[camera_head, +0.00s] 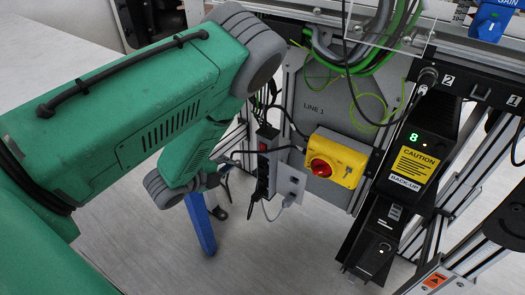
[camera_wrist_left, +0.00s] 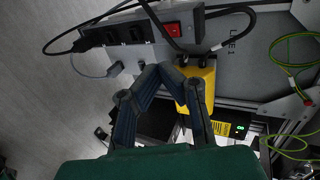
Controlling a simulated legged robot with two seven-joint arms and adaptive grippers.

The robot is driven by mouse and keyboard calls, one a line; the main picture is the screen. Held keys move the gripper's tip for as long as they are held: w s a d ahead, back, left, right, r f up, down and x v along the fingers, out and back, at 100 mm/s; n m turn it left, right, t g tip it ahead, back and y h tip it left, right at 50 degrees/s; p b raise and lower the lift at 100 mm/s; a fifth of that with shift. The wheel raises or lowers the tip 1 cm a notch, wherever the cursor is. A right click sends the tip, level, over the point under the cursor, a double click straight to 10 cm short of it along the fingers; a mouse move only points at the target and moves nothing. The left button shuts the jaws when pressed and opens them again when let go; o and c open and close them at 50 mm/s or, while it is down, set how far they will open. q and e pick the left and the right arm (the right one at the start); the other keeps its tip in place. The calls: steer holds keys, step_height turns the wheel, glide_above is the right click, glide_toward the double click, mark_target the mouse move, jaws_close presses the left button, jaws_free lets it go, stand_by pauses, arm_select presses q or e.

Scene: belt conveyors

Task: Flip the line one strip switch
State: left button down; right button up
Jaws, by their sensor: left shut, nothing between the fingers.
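The line one power strip (camera_head: 266,165) is a dark bar mounted upright on the frame beside the LINE 1 panel in the head view. In the left wrist view the strip (camera_wrist_left: 150,33) crosses the top, with dark sockets and a red rocker switch (camera_wrist_left: 174,30) near its right end. I cannot tell the switch's position. My left gripper (camera_wrist_left: 167,68) has its dark fingers brought together, empty, with the tips below the switch in that picture. The tips look apart from the strip, but the depth is unclear. My right gripper is not in view.
A yellow box with a red knob (camera_head: 321,168) sits right of the strip. Black cables (camera_wrist_left: 222,36) loop close to the strip. A black back-up unit (camera_head: 410,165) stands further right. The grey floor (camera_head: 265,255) shows open room below.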

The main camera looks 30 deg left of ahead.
arm_select(q)
steer(key=b, duration=0.4)
glide_toward(262, 148)
step_height(262, 148, down, 4)
steer(key=w, duration=0.4)
steer(key=w+b, duration=0.1)
steer(key=shift+w+d+r, duration=0.2)
steer(key=shift+w+r, duration=0.05)
steer(key=shift+w, duration=0.05)
steer(key=shift+w+d+r, duration=0.15)
steer(key=shift+w, duration=0.4)
